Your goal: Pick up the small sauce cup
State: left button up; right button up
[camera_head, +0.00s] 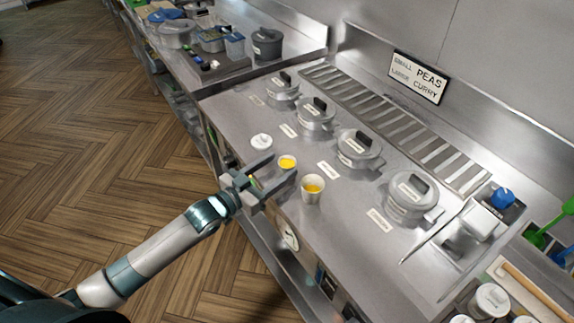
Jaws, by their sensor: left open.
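The small sauce cup (287,163) holds something yellow and stands on the steel counter near its front edge. A larger white cup (312,190), also with yellow contents, stands just to its right and nearer. My left gripper (278,171) reaches in over the front edge with its fingers spread and nothing held. Its fingertips are close to the small cup, which shows just past the gap between them. I cannot tell whether they touch it. My right gripper is out of view.
Several grey lidded pots, one here (410,195), line the counter behind the cups. A sign (419,77) is on the back wall. Bare steel lies right of the larger cup.

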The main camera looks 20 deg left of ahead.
aim_at(281, 167)
pick_arm(q)
jog(key=shift+p+x, duration=0.6)
jog(key=shift+x, duration=1.3)
jog(key=shift+s+d+f, duration=0.1)
jog(key=shift+d, duration=0.05)
jog(key=c, duration=0.9)
